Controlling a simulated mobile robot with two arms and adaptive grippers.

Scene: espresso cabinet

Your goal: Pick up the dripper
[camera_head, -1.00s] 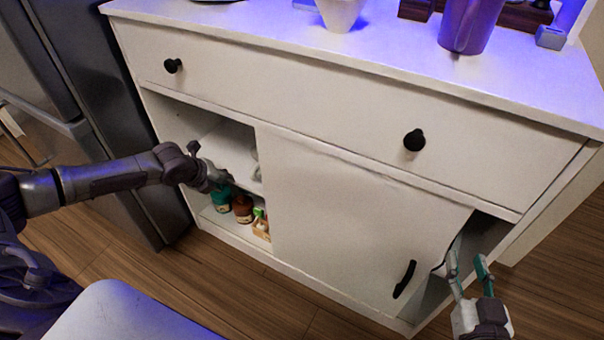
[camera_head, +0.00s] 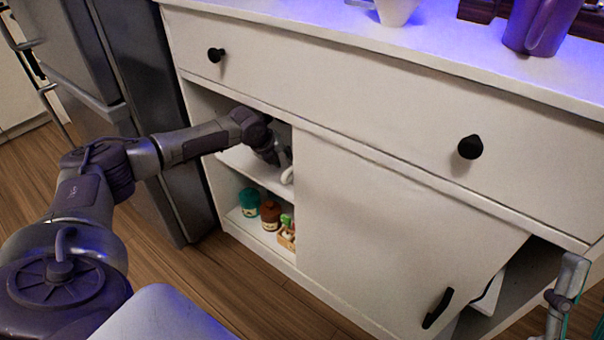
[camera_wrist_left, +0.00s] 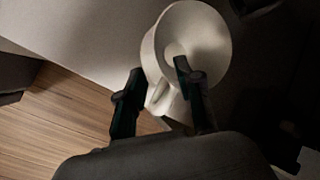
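The white dripper (camera_wrist_left: 205,35) shows in the left wrist view as a round bowl seen from its open side, with a handle (camera_wrist_left: 158,99) low on its left. In the head view only a white piece of it (camera_head: 287,175) shows on the upper shelf, beside the sliding door's edge. My left gripper (camera_wrist_left: 158,88) is open, one finger left of the handle and the other in front of the bowl; I cannot tell whether they touch it. In the head view this gripper (camera_head: 272,152) is inside the cabinet's left opening. My right gripper (camera_head: 568,290) is partly cut off at the lower right.
The sliding door (camera_head: 390,220) covers the cabinet's middle, with gaps at both sides. Below the upper shelf stand a teal jar (camera_head: 249,202), a brown jar (camera_head: 270,215) and a small box (camera_head: 287,236). A purple cup (camera_head: 540,25) and a white vessel (camera_head: 396,10) stand on top.

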